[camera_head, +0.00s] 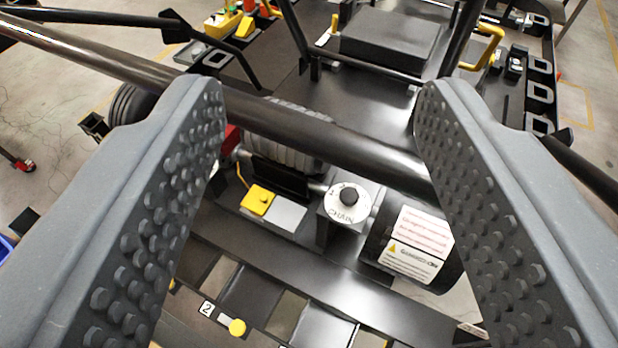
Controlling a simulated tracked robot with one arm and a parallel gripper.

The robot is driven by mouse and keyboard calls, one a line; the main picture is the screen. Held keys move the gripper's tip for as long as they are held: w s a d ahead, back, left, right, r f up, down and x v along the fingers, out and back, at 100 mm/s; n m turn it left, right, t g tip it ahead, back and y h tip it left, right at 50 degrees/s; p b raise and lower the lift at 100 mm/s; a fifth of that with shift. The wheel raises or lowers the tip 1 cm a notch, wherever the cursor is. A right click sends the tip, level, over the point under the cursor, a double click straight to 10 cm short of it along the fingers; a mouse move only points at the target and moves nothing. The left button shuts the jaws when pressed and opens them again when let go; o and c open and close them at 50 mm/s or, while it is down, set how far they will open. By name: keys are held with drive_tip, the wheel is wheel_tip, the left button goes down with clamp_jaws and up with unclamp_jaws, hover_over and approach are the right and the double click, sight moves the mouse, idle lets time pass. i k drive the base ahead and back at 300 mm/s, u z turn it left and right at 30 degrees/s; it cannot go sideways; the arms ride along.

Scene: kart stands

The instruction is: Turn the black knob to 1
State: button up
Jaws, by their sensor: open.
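The black knob (349,196) sits at the centre of a round white dial on a small block marked "CHAIN", near the middle of the view. The numbers on the dial are too small to read, so I cannot tell its setting. My gripper (322,92) is open and empty, with a grey studded finger on each side of the view. The knob shows in the gap between the fingers, beyond them and apart from both.
A dark metal tube (330,142) crosses the view just above the dial. A black cylinder with a warning label (414,246) lies right of the knob. A yellow box (258,199) is to its left. A panel with a yellow button (237,327) is below.

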sight(349, 196)
drive_tip(key=u, duration=0.5)
drive_tip(key=k, duration=1.1)
drive_tip(key=z, duration=0.25)
drive_tip(key=i, duration=2)
drive_tip(key=u, duration=0.05)
